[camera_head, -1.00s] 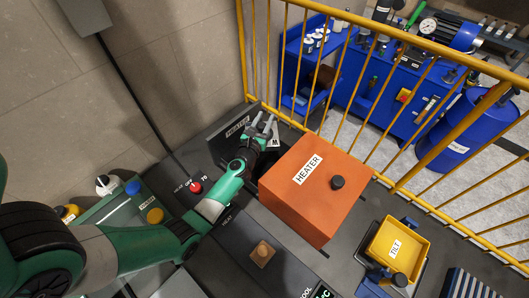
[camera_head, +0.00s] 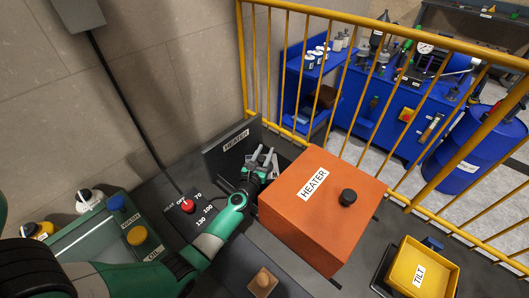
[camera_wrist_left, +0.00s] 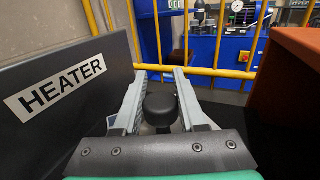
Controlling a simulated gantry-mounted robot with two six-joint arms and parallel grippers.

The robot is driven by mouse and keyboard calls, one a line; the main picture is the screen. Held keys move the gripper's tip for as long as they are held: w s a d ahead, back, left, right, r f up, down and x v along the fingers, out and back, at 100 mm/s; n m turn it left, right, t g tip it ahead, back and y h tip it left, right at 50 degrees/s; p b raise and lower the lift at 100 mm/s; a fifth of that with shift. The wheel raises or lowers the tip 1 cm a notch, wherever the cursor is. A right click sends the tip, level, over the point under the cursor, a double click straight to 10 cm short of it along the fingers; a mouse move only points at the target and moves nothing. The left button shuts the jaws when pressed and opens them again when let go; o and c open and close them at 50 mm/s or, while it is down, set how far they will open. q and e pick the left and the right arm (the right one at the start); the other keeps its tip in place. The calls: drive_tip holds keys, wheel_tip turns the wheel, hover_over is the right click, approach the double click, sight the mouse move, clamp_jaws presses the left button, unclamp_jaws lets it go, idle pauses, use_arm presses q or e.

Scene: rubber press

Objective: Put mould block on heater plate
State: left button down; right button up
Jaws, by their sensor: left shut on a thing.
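My left gripper (camera_head: 265,157) is between the upright dark panel marked HEATER (camera_head: 226,142) and the orange box marked HEATER (camera_head: 318,205). In the left wrist view its grey fingers (camera_wrist_left: 163,90) close around a black round knob (camera_wrist_left: 161,103). What the knob belongs to is hidden below by my gripper, so I cannot make out the mould block's body or what is under it. In the wrist view the panel (camera_wrist_left: 70,100) is close on the left and the orange box (camera_wrist_left: 290,65) is on the right. No bare heater plate surface can be told apart. My right gripper is not in view.
A yellow railing (camera_head: 400,200) runs behind the bench. A red dial (camera_head: 188,206) sits in front of the panel. A small wooden piece (camera_head: 263,283) lies at the front, with a yellow tray marked TILT (camera_head: 421,269) at right and WASH and OIL containers at left.

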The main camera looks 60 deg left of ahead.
use_arm(q)
drive_tip(key=shift+r, duration=0.15)
drive_tip(key=shift+w, duration=0.1)
drive_tip(key=shift+c, duration=2.3)
unclamp_jaws()
drive_tip(key=shift+a+f, duration=0.1)
drive_tip(key=shift+f, duration=0.15)
drive_tip(key=shift+r+p, duration=0.2)
drive_tip(key=shift+p, duration=0.1)
drive_tip(key=p+v, duration=0.2)
drive_tip(key=v, duration=1)
